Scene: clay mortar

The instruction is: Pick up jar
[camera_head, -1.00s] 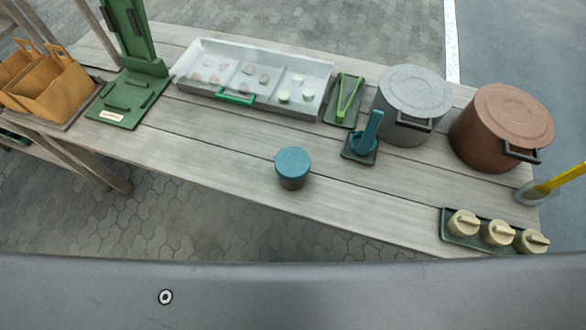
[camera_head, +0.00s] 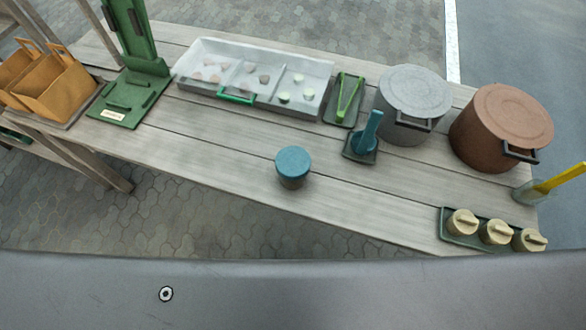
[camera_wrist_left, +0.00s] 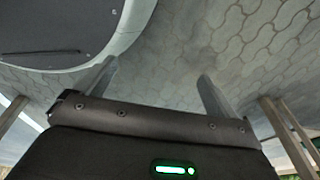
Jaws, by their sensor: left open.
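A small round jar (camera_head: 292,168) with a blue lid stands upright near the front middle of the wooden table in the head view. Nothing touches it. My left gripper (camera_wrist_left: 155,85) shows only in the left wrist view. Its two fingers are apart with nothing between them, and paving lies behind them. The jar is not in the left wrist view. My right gripper is in neither view.
The table (camera_head: 220,145) is bare around the jar. Behind it stand a blue-handled tool on a stand (camera_head: 363,140), a white tray (camera_head: 190,80), green tongs (camera_head: 347,98), a grey pot (camera_head: 410,95) and a brown pot (camera_head: 495,125). Cream-lidded jars (camera_head: 495,232) sit front right.

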